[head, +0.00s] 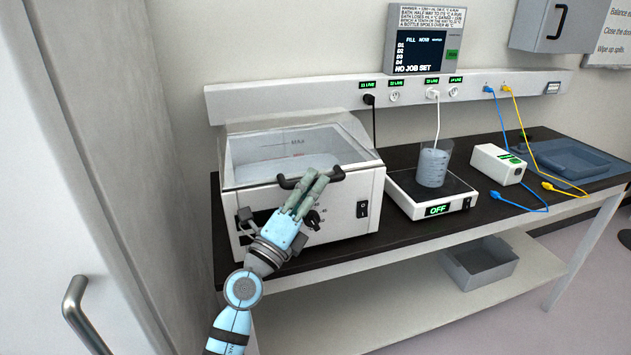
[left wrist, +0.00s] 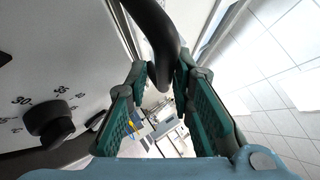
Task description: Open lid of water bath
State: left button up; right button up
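The water bath (head: 345,205) is a white box at the left of the bench with a clear sloped lid (head: 290,150). The lid lies down over the bath. A black handle (head: 335,173) runs along the lid's front edge. My left gripper (head: 318,178) reaches up from the front, with its fingers at the handle. In the left wrist view, the handle (left wrist: 158,35) passes between the green fingertips (left wrist: 166,75), which close in on both its sides. The gripper hides part of the bath's front panel and handle. My right gripper is not in view.
A dial (left wrist: 48,122) is close beside the left gripper. Right of the bath, a hot plate (head: 405,188) reading OFF carries a beaker (head: 433,167). A white box (head: 498,165) and blue tray (head: 578,160) stand farther right. A tall white cabinet (head: 120,140) flanks the left.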

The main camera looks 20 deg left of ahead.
pick_arm(q)
jog(key=shift+w+d+r, duration=0.1)
jog(key=shift+w+r, duration=0.1)
jog(key=shift+w, duration=0.2)
jog(key=shift+r, duration=0.2)
jog(key=shift+d, duration=0.1)
jog(key=shift+w, duration=0.1)
grip_shut()
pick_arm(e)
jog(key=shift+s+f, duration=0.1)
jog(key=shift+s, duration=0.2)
